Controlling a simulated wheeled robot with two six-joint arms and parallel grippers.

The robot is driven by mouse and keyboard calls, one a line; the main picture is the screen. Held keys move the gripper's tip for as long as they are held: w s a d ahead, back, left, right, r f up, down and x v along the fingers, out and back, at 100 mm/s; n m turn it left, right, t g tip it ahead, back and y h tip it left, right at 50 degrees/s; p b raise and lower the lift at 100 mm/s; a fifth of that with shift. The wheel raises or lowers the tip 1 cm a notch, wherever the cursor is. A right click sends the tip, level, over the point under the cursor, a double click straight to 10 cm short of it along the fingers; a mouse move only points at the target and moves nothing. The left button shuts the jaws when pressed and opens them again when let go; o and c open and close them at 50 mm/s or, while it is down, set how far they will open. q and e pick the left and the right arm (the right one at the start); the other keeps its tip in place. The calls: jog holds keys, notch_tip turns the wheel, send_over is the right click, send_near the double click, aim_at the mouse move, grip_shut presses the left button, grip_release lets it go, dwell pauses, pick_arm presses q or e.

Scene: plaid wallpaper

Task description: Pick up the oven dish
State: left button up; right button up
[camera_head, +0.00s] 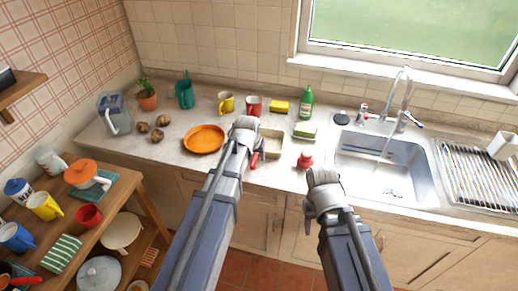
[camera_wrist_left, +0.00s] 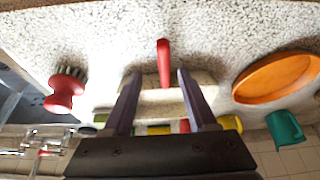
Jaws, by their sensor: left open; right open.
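A shallow orange oval dish (camera_head: 204,139) lies on the counter, left of my left gripper (camera_head: 247,136). It also shows at the right of the left wrist view (camera_wrist_left: 278,77). A cream rectangular dish (camera_head: 271,144) sits just right of that gripper, which partly hides it. I cannot tell for sure which is the oven dish. In the left wrist view my open left fingers (camera_wrist_left: 156,74) have a red handle-like thing (camera_wrist_left: 163,62) and the cream dish's wall between or beyond them; contact is unclear. My right gripper (camera_head: 322,186) is open and empty, in front of the counter.
A red-handled brush (camera_head: 305,160) stands between the cream dish and the sink (camera_head: 385,165). Mugs, a yellow sponge (camera_head: 279,106) and a green bottle (camera_head: 306,103) stand behind. Several brown lumps lie left of the orange dish. A wooden shelf unit (camera_head: 130,183) with crockery stands at left.

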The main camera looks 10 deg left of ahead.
aim_at(254, 161)
pick_arm(q)
jog(key=shift+s+a+b+x, duration=0.15)
jog(key=shift+a+b+x, duration=0.05)
jog(key=shift+b+x, duration=0.95)
jog(key=shift+s+a+b+x, duration=0.15)
jog(key=shift+b+x, duration=0.85)
jog(key=shift+x, duration=0.2)
jog(key=shift+w+f+b, duration=0.2)
jog(key=shift+f+b, duration=0.1)
jog(key=shift+f, duration=0.15)
jog(key=shift+r, duration=0.1)
grip_shut()
